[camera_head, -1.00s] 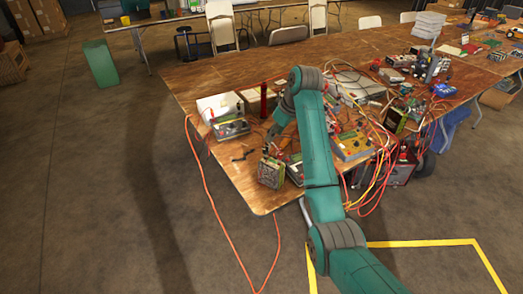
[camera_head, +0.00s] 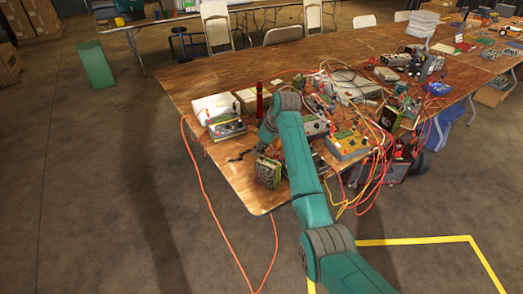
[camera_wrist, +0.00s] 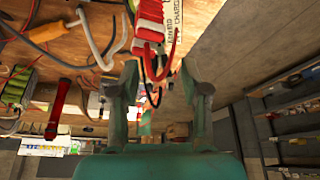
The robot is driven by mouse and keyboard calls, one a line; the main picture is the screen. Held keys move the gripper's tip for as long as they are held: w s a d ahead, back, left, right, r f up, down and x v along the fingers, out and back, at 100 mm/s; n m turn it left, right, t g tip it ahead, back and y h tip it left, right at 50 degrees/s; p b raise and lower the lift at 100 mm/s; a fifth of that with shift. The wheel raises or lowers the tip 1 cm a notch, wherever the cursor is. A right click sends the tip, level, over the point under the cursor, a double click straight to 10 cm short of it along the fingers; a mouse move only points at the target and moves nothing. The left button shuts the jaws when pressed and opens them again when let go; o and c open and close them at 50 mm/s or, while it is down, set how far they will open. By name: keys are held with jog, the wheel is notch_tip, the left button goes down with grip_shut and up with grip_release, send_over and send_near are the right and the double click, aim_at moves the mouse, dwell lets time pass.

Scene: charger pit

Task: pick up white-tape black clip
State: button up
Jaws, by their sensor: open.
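My gripper (camera_wrist: 160,92) is open in the wrist view, its two green fingers apart. A black cable or clip (camera_wrist: 153,72) and red leads show in the gap between the fingers, beyond them; nothing is clearly held. In the head view, a small dark clip-like thing (camera_head: 241,156) lies on the table near its front left corner, left of my arm's end. White tape on it is too small to make out, so I cannot tell which clip is the white-taped one. My fingers are hard to see in the head view, near the green battery-like box.
A green box (camera_head: 268,171) stands by the table's front corner. A grey device (camera_head: 226,130) and a red cylinder (camera_head: 259,101) are behind it. Tangled cables and a yellow device (camera_head: 347,146) lie right of my arm. A red charger (camera_wrist: 151,22) is close in the wrist view.

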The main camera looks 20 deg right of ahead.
grip_shut()
notch_tip(320, 180, up, 10)
jog(key=shift+r, duration=0.1)
dwell(0.5)
